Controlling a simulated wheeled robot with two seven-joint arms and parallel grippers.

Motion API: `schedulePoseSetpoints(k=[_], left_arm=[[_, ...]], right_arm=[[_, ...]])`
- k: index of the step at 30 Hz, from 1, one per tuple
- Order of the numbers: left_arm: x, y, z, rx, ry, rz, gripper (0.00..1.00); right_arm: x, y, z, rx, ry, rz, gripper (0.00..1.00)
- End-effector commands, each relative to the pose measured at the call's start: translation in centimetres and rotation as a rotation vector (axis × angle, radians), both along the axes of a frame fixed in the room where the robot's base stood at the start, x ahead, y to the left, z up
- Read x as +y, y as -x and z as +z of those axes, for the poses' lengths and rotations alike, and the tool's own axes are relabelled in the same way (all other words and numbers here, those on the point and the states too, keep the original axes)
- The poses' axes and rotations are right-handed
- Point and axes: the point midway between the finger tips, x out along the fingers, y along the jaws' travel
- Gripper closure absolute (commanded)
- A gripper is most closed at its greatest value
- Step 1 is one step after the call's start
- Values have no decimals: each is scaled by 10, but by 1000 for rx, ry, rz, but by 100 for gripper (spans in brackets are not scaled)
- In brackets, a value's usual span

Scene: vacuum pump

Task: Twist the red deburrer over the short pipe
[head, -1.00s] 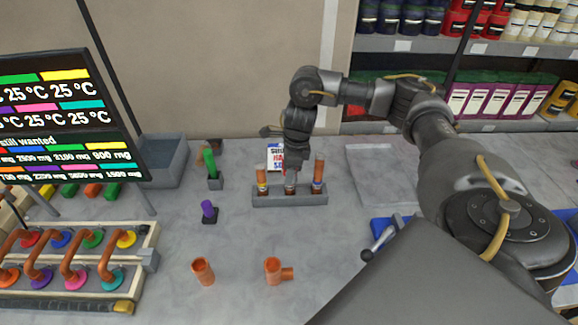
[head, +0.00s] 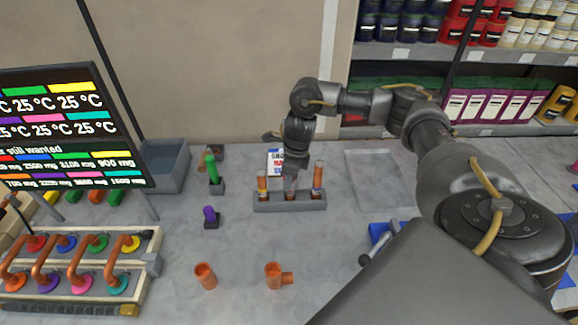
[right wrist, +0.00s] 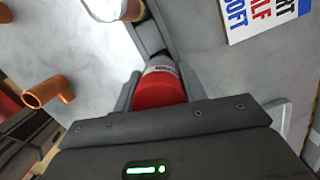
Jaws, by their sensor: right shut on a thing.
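My right gripper (head: 290,186) points down over the middle place of the grey rack (head: 290,206), between the two upright copper pipes. In the right wrist view, its fingers (right wrist: 158,88) are shut on the red deburrer (right wrist: 158,90), which has a pale band at its far end. The left pipe (head: 262,183) and right pipe (head: 318,178) stand upright in the rack. The short pipe under the deburrer is mostly hidden by my gripper, so I cannot tell how far the deburrer sits over it. My left gripper is not in view.
A red, white and blue card (head: 275,161) stands behind the rack. Green (head: 212,168) and purple (head: 209,214) tools stand to the left. A copper elbow (head: 205,276) and tee (head: 277,276) are in front. A pipe fixture (head: 148,262) and screen (head: 75,125) are at left.

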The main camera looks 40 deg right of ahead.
Motion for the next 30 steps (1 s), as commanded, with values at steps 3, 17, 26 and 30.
schedulePoseSetpoints(k=[3,17,26,30], left_arm=[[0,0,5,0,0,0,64],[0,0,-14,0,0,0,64],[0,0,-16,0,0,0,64],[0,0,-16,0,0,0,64]], right_arm=[[0,0,1,0,0,-67,84],[0,-1,-6,-2,-1,37,84],[0,-1,0,-1,1,473,84],[0,0,0,-1,-1,529,84]])
